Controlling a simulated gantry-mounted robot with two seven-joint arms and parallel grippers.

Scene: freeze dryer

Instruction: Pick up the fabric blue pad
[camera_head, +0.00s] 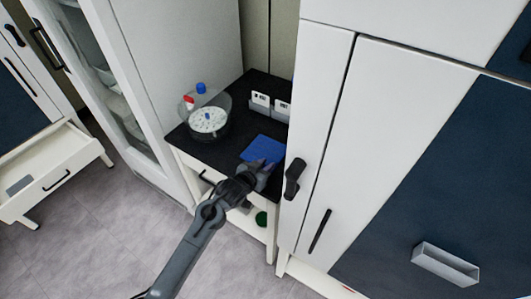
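The fabric blue pad (264,148) lies on the black top of a small white cabinet (188,139), near its front right. My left gripper (264,168) is at the pad's near edge and covers part of it. The fingers are dark, small and overlap the pad, so I cannot tell whether they are open, shut or touching it. My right gripper is not in view.
A round clear container with a white dotted disc (208,121) and a blue-capped bottle (201,89) stand behind left. Two labelled holders (270,104) stand behind the pad. A tall white cabinet (325,130) borders it on the right. An open drawer (50,165) is far left.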

